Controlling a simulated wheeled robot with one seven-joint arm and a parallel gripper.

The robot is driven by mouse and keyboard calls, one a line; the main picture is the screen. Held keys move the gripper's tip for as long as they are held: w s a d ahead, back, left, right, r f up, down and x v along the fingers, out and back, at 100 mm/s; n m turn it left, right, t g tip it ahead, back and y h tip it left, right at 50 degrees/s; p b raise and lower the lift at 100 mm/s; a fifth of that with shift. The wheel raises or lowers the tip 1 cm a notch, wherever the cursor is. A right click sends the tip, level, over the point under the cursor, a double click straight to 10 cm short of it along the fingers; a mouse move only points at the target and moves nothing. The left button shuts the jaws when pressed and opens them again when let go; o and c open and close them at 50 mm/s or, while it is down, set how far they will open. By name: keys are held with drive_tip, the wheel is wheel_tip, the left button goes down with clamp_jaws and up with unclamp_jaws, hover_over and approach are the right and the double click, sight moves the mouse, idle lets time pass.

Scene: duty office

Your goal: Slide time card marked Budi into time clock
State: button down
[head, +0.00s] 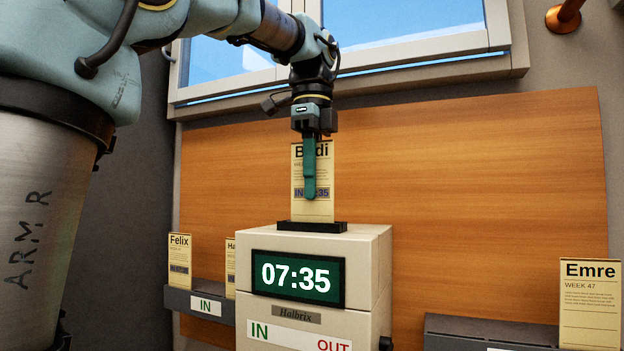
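The Budi time card (325,178) stands upright in the black slot (312,227) on top of the time clock (258,240). Its lower edge is hidden in the slot, and a stamp reading "IN" and "35" shows on its face, partly covered. The clock display (297,278) reads 07:35. My gripper (310,190) points down at the card, with one green finger in front of the card's face. The other finger is hidden, apparently behind the card, so I cannot tell whether the fingers press on it.
At left, an IN rack (207,306) holds the Felix card (179,262) and another card (230,270), partly hidden by the clock. At right, a dark rack (480,332) holds the Emre card (590,300). A wooden board (480,180) and a window (410,35) are behind.

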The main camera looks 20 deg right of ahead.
sight(311, 218)
drive_tip(key=shift+a+f+b, duration=0.1)
drive_tip(key=shift+f+b, duration=1.6)
drive_tip(key=shift+f, duration=1.1)
drive_tip(key=shift+s, duration=0.1)
drive_tip(key=c, duration=1.2)
unclamp_jaws()
drive_tip(key=shift+o, duration=1)
drive_tip(key=shift+r, duration=0.15)
wheel_tip(311, 218, up, 12)
drive_tip(key=p, duration=0.2)
drive_tip(key=shift+r, duration=0.15)
drive_tip(key=shift+a, duration=0.1)
